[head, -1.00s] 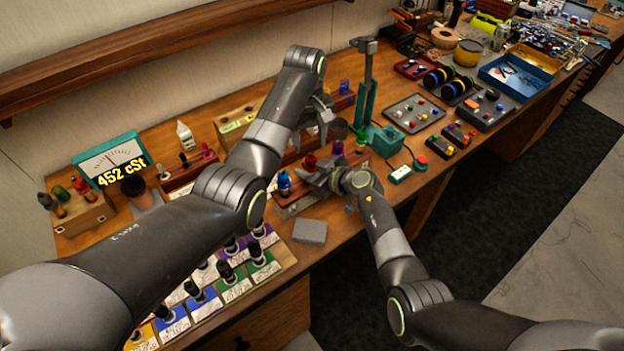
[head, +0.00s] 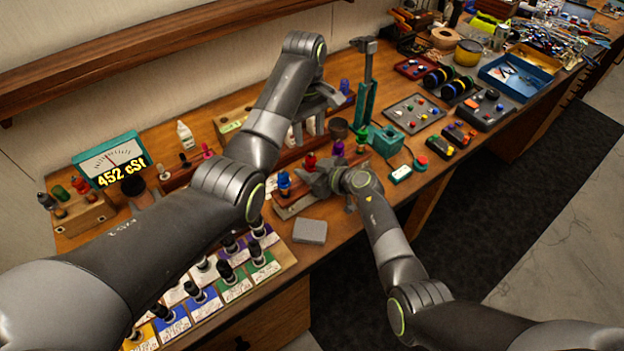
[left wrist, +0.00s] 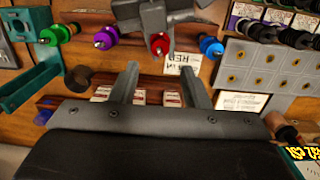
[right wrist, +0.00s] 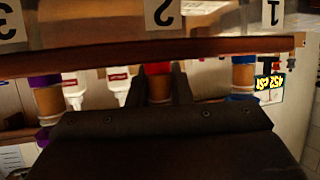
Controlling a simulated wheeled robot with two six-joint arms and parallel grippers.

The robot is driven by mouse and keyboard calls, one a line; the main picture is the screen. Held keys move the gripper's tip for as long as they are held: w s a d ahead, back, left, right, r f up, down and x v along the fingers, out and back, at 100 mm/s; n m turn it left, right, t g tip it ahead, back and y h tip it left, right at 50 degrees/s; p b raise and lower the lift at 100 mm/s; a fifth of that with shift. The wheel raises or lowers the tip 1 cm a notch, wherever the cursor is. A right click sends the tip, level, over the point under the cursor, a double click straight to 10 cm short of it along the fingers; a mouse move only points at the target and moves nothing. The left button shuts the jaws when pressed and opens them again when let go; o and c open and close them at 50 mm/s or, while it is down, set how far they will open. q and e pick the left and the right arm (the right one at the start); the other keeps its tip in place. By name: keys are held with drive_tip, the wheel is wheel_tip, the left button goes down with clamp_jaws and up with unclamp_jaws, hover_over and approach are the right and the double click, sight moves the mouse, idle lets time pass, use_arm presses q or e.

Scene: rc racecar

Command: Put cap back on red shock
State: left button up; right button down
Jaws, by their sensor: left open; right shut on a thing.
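The red shock (head: 310,161) stands in a front row with the blue shock (head: 284,181) and the purple shock (head: 338,149). My right gripper (head: 318,178) is shut on the red shock's body; the right wrist view shows the red shock (right wrist: 157,85) between its fingers. My left gripper (head: 318,105) is open and empty, raised over the back of the bench. In the left wrist view its open fingers (left wrist: 163,82) point toward the row, apart from the red shock (left wrist: 159,43). I cannot tell a separate red shock cap from these frames.
White bottles (head: 300,132) stand behind the row. A teal press (head: 367,90) rises to the right of my left gripper. A grey block (head: 310,231) lies near the front edge. A meter (head: 107,158) reading 452 cSt stands at left.

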sight(310, 153)
use_arm(q)
wheel_tip(310, 153, down, 7)
drive_tip(key=shift+s+d+f, duration=0.1)
drive_tip(key=shift+d+f, duration=0.05)
idle(0.4)
clamp_jaws()
drive_tip(key=shift+m, duration=1.6)
drive_tip(key=shift+o, duration=0.4)
unclamp_jaws()
